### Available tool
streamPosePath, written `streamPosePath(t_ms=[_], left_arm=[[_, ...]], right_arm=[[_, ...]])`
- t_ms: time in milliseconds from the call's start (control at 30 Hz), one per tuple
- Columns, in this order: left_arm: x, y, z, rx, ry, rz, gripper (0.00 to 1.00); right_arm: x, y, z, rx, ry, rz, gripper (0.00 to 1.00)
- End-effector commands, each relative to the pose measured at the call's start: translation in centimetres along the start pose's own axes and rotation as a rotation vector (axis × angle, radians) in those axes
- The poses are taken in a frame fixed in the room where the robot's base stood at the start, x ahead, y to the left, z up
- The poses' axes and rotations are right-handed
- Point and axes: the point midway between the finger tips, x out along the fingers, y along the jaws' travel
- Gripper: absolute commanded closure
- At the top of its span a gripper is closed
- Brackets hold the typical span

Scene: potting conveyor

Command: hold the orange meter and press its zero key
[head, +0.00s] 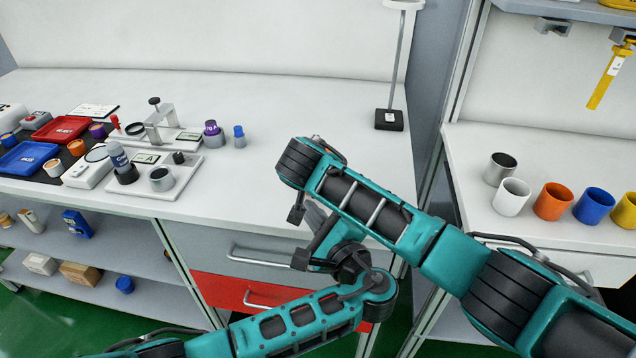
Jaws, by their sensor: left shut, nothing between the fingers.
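I cannot make out an orange meter or its zero key in the head view. My left gripper (314,217) is in front of the bench's front edge, over the drawers. Its fingers are shut with nothing between them. My right arm crosses above it from the right and covers part of the space around it.
The white bench (300,105) holds a red tray (61,129), a blue tray (28,157) and small instruments at left. A black-based stand (389,120) is at the back. Several mugs, one orange (553,202), stand at right. The bench middle is clear.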

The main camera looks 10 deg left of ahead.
Motion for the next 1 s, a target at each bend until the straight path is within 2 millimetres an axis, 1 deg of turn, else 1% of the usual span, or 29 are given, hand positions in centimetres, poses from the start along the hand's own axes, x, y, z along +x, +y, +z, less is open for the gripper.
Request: streamPosePath(t_ms=[100,333,1000], left_arm=[[1.3,-0.8,-0.6,0.000,-0.002,-0.001,1.00],[2.7,-1.5,-1.4,0.000,0.000,0.001,1.00],[3.0,-1.6,-1.6,-0.001,0.001,0.000,1.00]], right_arm=[[0.0,0.0,0.0,0.000,0.001,0.000,0.56],[0.0,0.0,0.0,0.000,0.001,0.000,0.56],[0.0,0.0,0.0,0.000,0.001,0.000,0.56]])
